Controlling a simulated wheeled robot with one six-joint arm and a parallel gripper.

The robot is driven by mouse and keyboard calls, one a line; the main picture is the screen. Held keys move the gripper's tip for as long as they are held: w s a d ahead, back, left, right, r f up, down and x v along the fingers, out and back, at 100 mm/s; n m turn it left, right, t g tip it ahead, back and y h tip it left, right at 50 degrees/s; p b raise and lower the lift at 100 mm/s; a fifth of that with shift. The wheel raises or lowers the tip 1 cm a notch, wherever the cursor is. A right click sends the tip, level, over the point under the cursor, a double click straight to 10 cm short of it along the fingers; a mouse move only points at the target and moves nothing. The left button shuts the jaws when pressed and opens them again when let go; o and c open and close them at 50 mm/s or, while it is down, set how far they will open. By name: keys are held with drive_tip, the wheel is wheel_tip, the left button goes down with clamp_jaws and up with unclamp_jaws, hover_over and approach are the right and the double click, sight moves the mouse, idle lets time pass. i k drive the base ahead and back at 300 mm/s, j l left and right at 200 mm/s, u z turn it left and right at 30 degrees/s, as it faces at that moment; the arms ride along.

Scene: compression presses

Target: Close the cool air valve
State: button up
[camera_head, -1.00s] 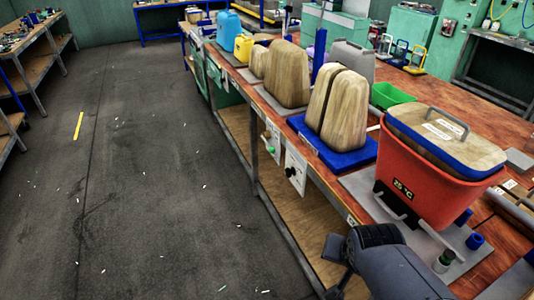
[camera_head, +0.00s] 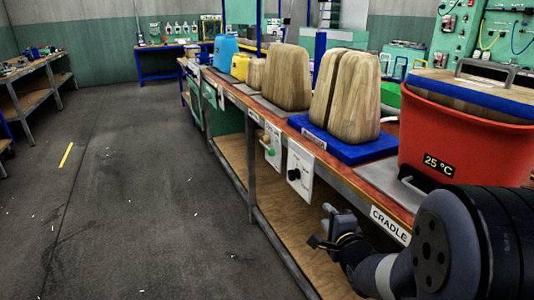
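Two white control panels are on the bench's front edge. The nearer panel (camera_head: 301,163) has a black knob (camera_head: 293,175). The farther panel (camera_head: 273,143) has a green knob (camera_head: 270,152) and an orange knob (camera_head: 267,139). Their markings are too small to read, so I cannot tell which is the cool air valve. My gripper (camera_head: 320,226) is in front of the bench, below and to the right of the black knob in the picture. Its two fingers look apart with nothing between them, and it touches no knob.
A red bin (camera_head: 465,138) reading 25 °C stands on the bench above my arm, near a CRADLE label (camera_head: 388,224). Wooden blocks (camera_head: 345,95) stand on a blue base (camera_head: 345,147). A lower wooden shelf (camera_head: 290,217) runs under the bench.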

sight(271, 152)
drive_tip(key=i+j+z, duration=0.15)
drive_tip(key=j, duration=0.25)
drive_tip(key=i+j+z, duration=0.2)
drive_tip(key=j, duration=0.25)
drive_tip(key=i+j+z, duration=0.15)
drive_tip(key=j, duration=0.3)
drive_tip(key=i+j+z, duration=0.2)
drive_tip(key=j, duration=0.25)
drive_tip(key=i+j+z, duration=0.15)
drive_tip(key=j, duration=0.35)
drive_tip(key=i+j+z, duration=0.15)
drive_tip(key=j, duration=0.35)
drive_tip(key=k, duration=0.05)
